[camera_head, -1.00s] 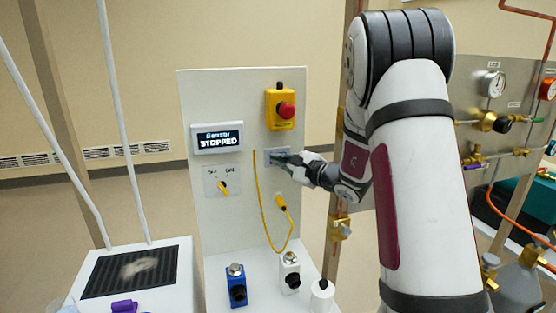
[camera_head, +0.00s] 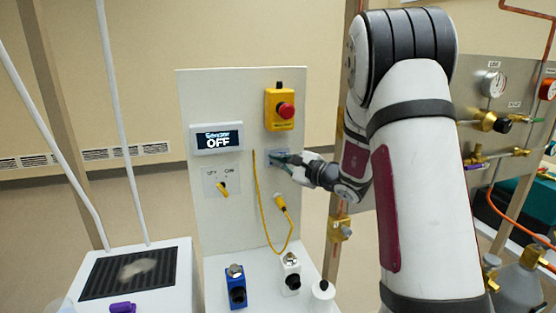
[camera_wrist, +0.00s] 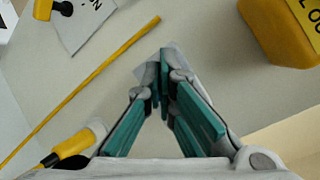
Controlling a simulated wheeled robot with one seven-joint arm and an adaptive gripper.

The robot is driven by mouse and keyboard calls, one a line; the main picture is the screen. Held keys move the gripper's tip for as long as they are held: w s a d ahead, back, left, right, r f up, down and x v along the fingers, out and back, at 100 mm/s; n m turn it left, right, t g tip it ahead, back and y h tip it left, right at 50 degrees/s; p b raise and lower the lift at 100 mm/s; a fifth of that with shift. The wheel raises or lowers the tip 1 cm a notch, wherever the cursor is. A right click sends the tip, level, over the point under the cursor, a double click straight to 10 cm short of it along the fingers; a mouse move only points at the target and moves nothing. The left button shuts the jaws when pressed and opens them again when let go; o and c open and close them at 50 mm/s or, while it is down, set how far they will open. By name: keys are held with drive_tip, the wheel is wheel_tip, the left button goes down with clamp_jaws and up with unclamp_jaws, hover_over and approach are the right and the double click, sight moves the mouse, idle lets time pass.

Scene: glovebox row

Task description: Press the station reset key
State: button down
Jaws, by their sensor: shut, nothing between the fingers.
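The station panel (camera_head: 240,110) is an upright white board. A small grey-blue plate (camera_head: 262,156), likely the key's place, is on it right of the display, and my gripper (camera_head: 280,158) is at it. In the wrist view, the shut, empty fingertips (camera_wrist: 165,58) meet over a pale plate corner (camera_wrist: 150,72). The fingers hide most of the plate and any key. I cannot tell whether they touch it. The display (camera_head: 217,138) reads "OFF" under a line of small text.
A yellow box with a red mushroom button (camera_head: 286,111) is above my gripper. A yellow rotary switch (camera_head: 223,188) is left and below. A yellow cable (camera_head: 258,195) hangs to a plug (camera_head: 280,202). Blue (camera_head: 236,290) and white (camera_head: 290,275) devices stand on the shelf below.

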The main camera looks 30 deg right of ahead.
drive_tip(key=shift+s+a, duration=0.15)
drive_tip(key=shift+s, duration=0.5)
drive_tip(key=s, duration=0.2)
drive_tip(key=s+a, duration=0.1)
drive_tip(key=s, duration=0.2)
idle(1.0)
